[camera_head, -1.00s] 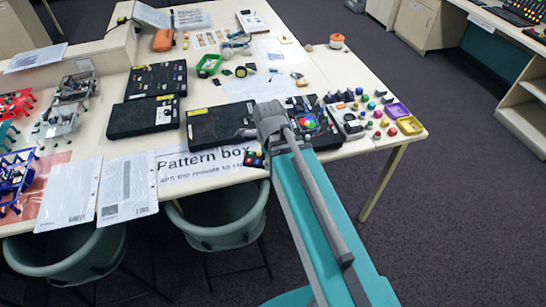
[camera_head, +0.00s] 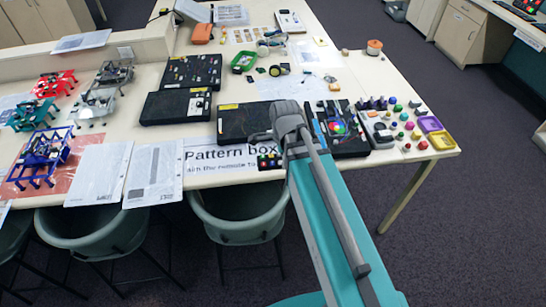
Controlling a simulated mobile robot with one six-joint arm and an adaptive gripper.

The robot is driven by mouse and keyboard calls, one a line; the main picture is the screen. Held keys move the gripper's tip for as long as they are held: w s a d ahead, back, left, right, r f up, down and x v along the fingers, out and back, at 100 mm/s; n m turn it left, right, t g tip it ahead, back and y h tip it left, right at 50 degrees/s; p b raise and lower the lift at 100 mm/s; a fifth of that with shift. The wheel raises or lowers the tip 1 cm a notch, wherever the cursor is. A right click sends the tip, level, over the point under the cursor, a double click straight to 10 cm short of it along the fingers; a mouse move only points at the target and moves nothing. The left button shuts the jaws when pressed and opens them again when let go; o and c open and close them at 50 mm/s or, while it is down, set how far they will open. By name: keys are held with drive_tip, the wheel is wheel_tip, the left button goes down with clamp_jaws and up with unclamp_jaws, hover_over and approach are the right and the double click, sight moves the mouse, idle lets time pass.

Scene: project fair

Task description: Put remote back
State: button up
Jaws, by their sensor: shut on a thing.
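A small dark remote (camera_head: 269,161) with coloured buttons shows just left of my arm, over the right part of the white "Pattern box" sign (camera_head: 205,172). My gripper (camera_head: 276,152) is shut on the remote; its fingers are mostly hidden behind my grey wrist and arm. The remote overlaps the sign's lower text; its height above the sign cannot be told. A long black box (camera_head: 240,122) lies behind the sign, partly covered by my wrist.
More black boxes (camera_head: 175,107) lie to the left and behind. Knobs and a yellow tray (camera_head: 443,141) crowd the right end. White sheets (camera_head: 99,174) and small frame robots (camera_head: 45,150) are at left. A green chair (camera_head: 238,214) stands under the front edge.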

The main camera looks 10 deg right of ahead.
idle(0.4)
drive_tip(key=w+f+b, duration=0.2)
drive_tip(key=w, duration=0.2)
drive_tip(key=w+f+b, duration=0.3)
drive_tip(key=w, duration=0.1)
drive_tip(key=w+a+f+b, duration=0.1)
drive_tip(key=w+f+b, duration=0.2)
drive_tip(key=w, duration=0.1)
drive_tip(key=shift+w+f, duration=0.15)
drive_tip(key=shift+w, duration=0.05)
drive_tip(key=shift+w+f+b, duration=0.4)
drive_tip(key=shift+b, duration=0.1)
drive_tip(key=shift+w+a+f+b, duration=0.1)
drive_tip(key=shift+w+f+b, duration=0.25)
drive_tip(key=shift+f+b, duration=1.6)
drive_tip(key=shift+b, duration=0.05)
drive_tip(key=shift+f, duration=0.15)
